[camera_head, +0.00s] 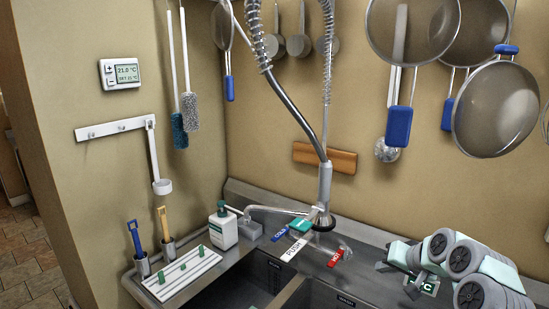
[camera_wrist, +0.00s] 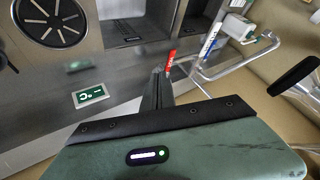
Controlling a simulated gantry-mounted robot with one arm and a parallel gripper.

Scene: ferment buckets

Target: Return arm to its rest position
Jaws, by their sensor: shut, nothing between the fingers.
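My gripper (camera_wrist: 158,76) shows in the wrist view as narrow dark fingers held together, with nothing between them. It points over the steel sink counter (camera_wrist: 125,82), toward the red tap tag (camera_wrist: 170,60). The green housing and black strip of my wrist fill the bottom of that view. In the head view my grey and mint arm is folded at the lower right, above the counter and right of the faucet. My fingers are hard to make out there.
A faucet (camera_head: 325,185) with a spring hose stands at the sink. A soap bottle (camera_head: 223,227), a white rack (camera_head: 182,273) and brushes in cups are left. Strainers (camera_head: 497,108) hang at upper right. A green temperature label (camera_wrist: 91,95) and round drain (camera_wrist: 52,18) lie near my gripper.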

